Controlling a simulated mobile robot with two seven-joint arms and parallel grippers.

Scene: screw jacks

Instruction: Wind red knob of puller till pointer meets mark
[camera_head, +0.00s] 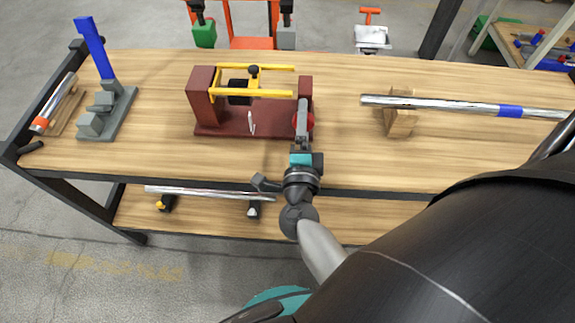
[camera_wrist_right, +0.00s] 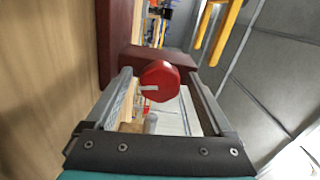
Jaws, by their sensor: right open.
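The puller (camera_head: 225,117) is a dark red frame with two yellow bars, standing on the wooden bench. A black block with a dark knob on top (camera_head: 253,72) sits between the bars. A small white sliver (camera_head: 251,122) shows on its front; I cannot tell whether it is the pointer or the mark. The red knob (camera_head: 310,122) is at the puller's right end, partly hidden by my right gripper (camera_head: 303,118). In the right wrist view the red knob (camera_wrist_right: 160,82), with a white stripe, lies between the open fingers (camera_wrist_right: 160,88), with visible gaps on both sides. My left gripper is not in view.
A wooden block (camera_head: 400,118) supports a steel bar with a blue band (camera_head: 510,111) at right. A grey stand with a blue lever (camera_head: 95,45) is at left. The lower shelf (camera_head: 190,218) holds a rod. Bench between puller and grey stand is clear.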

